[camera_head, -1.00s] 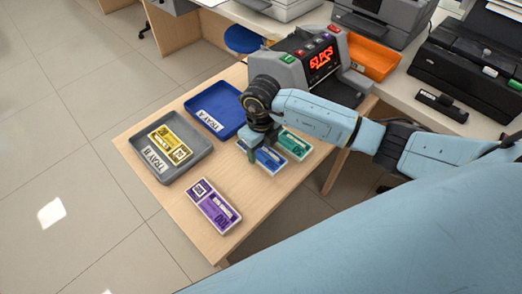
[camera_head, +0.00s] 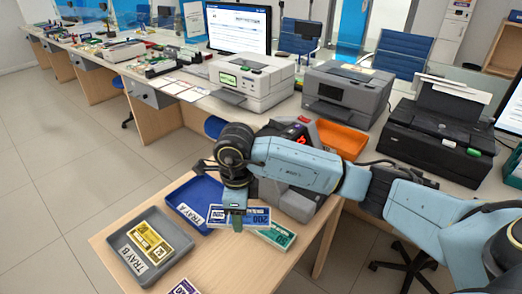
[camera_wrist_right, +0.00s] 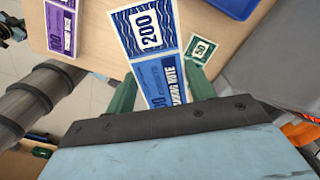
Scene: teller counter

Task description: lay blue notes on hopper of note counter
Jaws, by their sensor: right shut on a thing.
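The blue notes (camera_head: 256,217), a bundle marked 200, are held in my right gripper (camera_head: 236,226). In the right wrist view the blue bundle (camera_wrist_right: 150,28) runs between the two green fingers of my right gripper (camera_wrist_right: 160,85), which are shut on it. In the head view the bundle is above the wooden table, left of the green notes. The note counter (camera_head: 286,202) stands behind and to the right. My right arm covers much of it, including most of its red display, and I cannot see its hopper clearly. My left gripper is out of view.
Green notes (camera_head: 278,235) lie on the table close to the held bundle. Blue tray A (camera_head: 182,190) is left of my gripper. Grey tray B (camera_head: 128,270) holds yellow notes (camera_head: 150,240). Purple notes (camera_head: 184,288) lie at the front. An orange tray (camera_head: 342,138) sits behind the counter.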

